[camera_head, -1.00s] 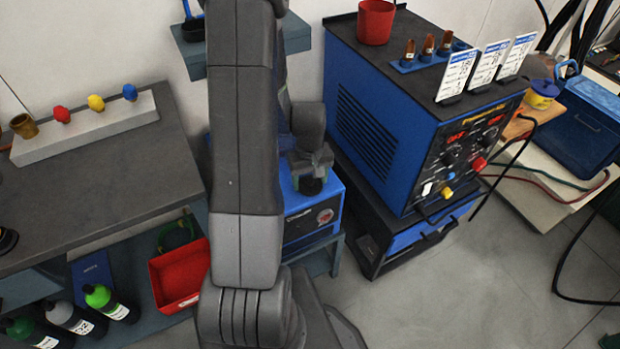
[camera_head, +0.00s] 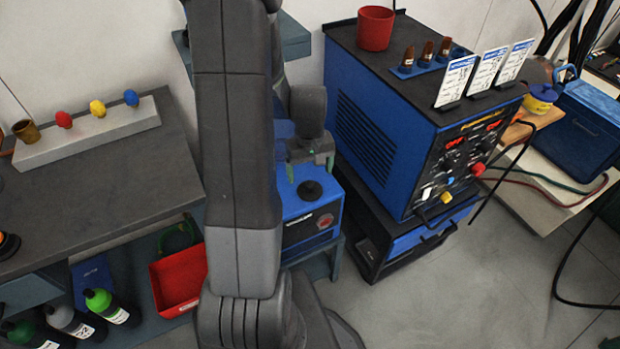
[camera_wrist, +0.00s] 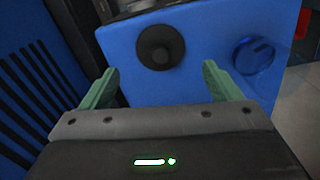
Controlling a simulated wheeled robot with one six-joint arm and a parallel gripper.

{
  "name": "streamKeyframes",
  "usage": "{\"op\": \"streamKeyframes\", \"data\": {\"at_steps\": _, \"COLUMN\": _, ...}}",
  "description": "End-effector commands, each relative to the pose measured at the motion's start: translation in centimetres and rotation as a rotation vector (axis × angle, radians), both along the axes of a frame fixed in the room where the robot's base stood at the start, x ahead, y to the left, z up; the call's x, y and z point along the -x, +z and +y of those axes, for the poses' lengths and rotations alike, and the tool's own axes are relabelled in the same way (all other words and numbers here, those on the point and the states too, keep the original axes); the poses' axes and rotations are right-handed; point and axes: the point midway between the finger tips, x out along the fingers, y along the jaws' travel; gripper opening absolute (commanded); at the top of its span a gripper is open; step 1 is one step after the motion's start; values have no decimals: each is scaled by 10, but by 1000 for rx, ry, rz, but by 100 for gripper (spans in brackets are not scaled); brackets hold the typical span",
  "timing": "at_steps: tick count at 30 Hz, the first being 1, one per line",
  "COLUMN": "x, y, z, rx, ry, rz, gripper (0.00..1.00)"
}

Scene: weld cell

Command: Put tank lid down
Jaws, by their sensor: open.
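The tank lid, a round black disc with a raised knob (camera_head: 310,190), lies flat on the top of a blue box-shaped unit (camera_head: 297,207). In the wrist view the lid (camera_wrist: 160,46) rests on the blue top (camera_wrist: 205,30), ahead of the fingers. A round, darker blue, glossy opening or cap (camera_wrist: 253,54) is to its right; I cannot tell which. My gripper (camera_head: 310,168) is open and empty just above the lid, apart from it. Its green fingertips (camera_wrist: 158,82) are spread wide in the wrist view.
A large blue welding machine (camera_head: 400,120) stands close on the right, with a red cup (camera_head: 375,28) and cards on top. A grey bench (camera_head: 100,185) is at left, with a red bin (camera_head: 180,280) below it.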

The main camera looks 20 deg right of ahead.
Motion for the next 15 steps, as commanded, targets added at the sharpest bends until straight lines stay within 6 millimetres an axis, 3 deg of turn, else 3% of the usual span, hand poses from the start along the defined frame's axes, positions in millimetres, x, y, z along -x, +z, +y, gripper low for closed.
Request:
{"op": "streamKeyframes", "data": {"at_steps": 1, "x": -1, "y": 13, "z": 0, "rx": 2, "ry": 0, "rz": -5, "gripper": 84}}
{"op": "streamKeyframes", "data": {"at_steps": 6, "x": 0, "y": 42, "z": 0, "rx": 1, "ry": 0, "rz": -3, "gripper": 84}}
{"op": "streamKeyframes", "data": {"at_steps": 15, "x": 0, "y": 61, "z": 0, "rx": 0, "ry": 0, "rz": 1, "gripper": 84}}
